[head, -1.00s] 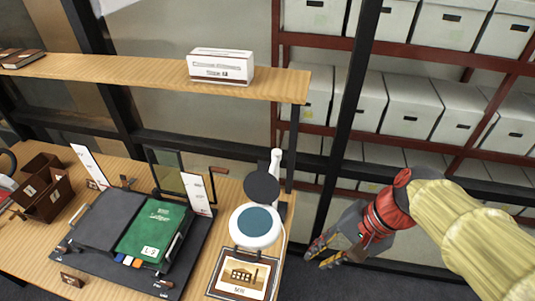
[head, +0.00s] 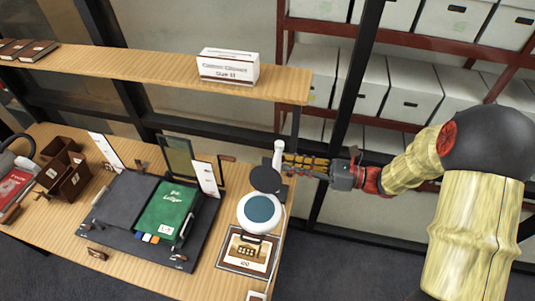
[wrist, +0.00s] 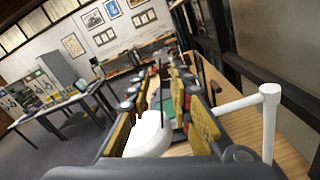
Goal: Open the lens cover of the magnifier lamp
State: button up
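The magnifier lamp (head: 259,226) stands at the right end of the desk, with a white ring head around a blue lens. Its dark round lens cover (head: 266,179) is at the far side of the head, clear of the lens, which shows uncovered. The lamp's white post (head: 277,156) rises just behind the cover. My gripper (head: 290,163) is level with the post, close to the cover's right; contact cannot be told. In the wrist view the fingers (wrist: 160,90) are spread, with the white lamp head (wrist: 148,136) between and below them and the post (wrist: 269,122) at right.
A wooden shelf (head: 150,76) with a white box (head: 228,67) runs above the desk. A green ledger (head: 167,212) lies left of the lamp, and a framed picture (head: 247,252) lies in front. A dark upright stands behind the lamp. Floor is free to the right.

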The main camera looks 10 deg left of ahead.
aim_at(267, 159)
jog(key=shift+w+a+p, duration=0.15)
jog(key=shift+w+a, duration=0.05)
jog(key=shift+a, duration=1.1)
jog(key=shift+w+a+p, duration=0.1)
jog(key=shift+w+a, duration=0.1)
jog(key=shift+a, duration=1.05)
jog(key=shift+w+a+p, duration=0.15)
jog(key=shift+w+a, duration=0.05)
jog(key=shift+a, duration=1.1)
jog(key=c, duration=0.3)
grip_shut()
